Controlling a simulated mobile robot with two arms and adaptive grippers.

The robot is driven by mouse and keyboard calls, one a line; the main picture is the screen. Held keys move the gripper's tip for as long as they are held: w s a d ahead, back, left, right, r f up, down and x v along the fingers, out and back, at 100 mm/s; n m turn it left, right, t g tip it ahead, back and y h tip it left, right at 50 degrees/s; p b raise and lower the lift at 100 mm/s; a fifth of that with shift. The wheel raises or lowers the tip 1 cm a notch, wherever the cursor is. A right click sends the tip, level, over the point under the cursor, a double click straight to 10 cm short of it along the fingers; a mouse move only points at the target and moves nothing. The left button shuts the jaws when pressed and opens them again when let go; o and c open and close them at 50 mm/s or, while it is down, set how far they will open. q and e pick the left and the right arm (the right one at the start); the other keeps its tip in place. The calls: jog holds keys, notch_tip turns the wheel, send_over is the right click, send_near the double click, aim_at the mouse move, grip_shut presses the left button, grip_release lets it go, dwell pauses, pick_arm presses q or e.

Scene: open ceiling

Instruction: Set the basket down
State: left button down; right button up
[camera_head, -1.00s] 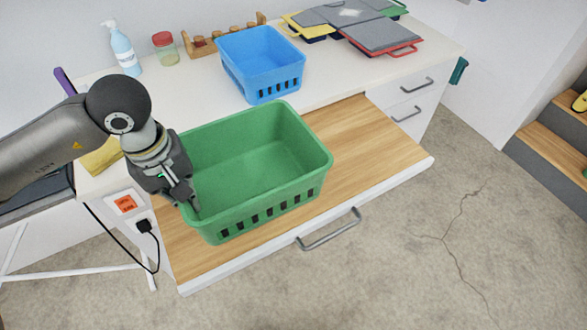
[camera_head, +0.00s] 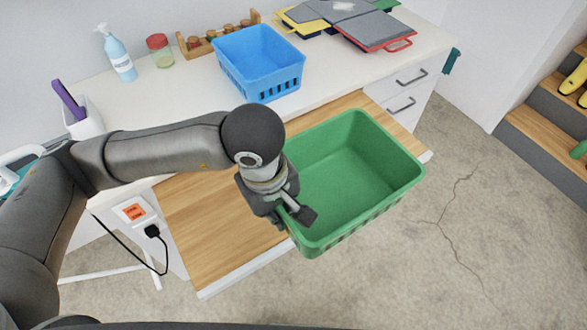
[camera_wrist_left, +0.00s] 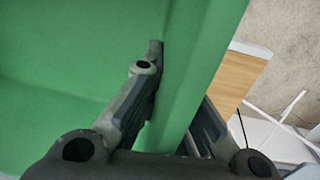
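A green basket (camera_head: 352,178) is upright and empty in the head view. It overlaps the right part of the pulled-out wooden board (camera_head: 222,212) and reaches past the board's front edge. My left gripper (camera_head: 294,216) is at the basket's left wall. In the left wrist view the gripper (camera_wrist_left: 178,100) has one finger inside the basket (camera_wrist_left: 75,80) and the other outside, with the wall between them. It is shut on the basket's wall. The basket's underside is hidden, so I cannot tell its height. My right gripper is not in view.
A blue basket (camera_head: 259,64) stands on the white counter (camera_head: 180,98) behind the board. A soap bottle (camera_head: 118,55), a jar (camera_head: 160,50) and a wooden rack (camera_head: 200,47) are at the back. Folders (camera_head: 375,32) lie at the back right. The board's left part is clear.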

pick_arm(q)
jog(key=w+a+f+p, duration=0.1)
jog(key=w+f+p, duration=0.1)
jog(key=w, duration=0.2)
jog(key=w+a+f+p, duration=0.1)
jog(key=w+a+f, duration=0.1)
jog(key=w+f, duration=0.1)
jog(key=w+a+f+p, duration=0.1)
jog(key=w+f+p, duration=0.1)
jog(key=w+f, duration=0.1)
jog(key=shift+w+a+f+p, duration=0.15)
jog(key=shift+w+a, duration=0.05)
jog(key=shift+w, duration=0.25)
jog(key=shift+w+a+f+p, duration=0.1)
jog(key=shift+w+a+p, duration=0.1)
jog(key=shift+w, duration=0.25)
jog(key=shift+w+a+f, duration=0.1)
jog(key=shift+w+f, duration=0.2)
jog(key=shift+f, duration=0.05)
notch_tip(320, 180, down, 3)
jog(key=shift+w+a+r+p, duration=0.1)
jog(key=shift+w+r+p, duration=0.1)
jog(key=shift+p, duration=0.9)
jog(key=shift+f, duration=0.5)
jog(key=shift+f, duration=0.1)
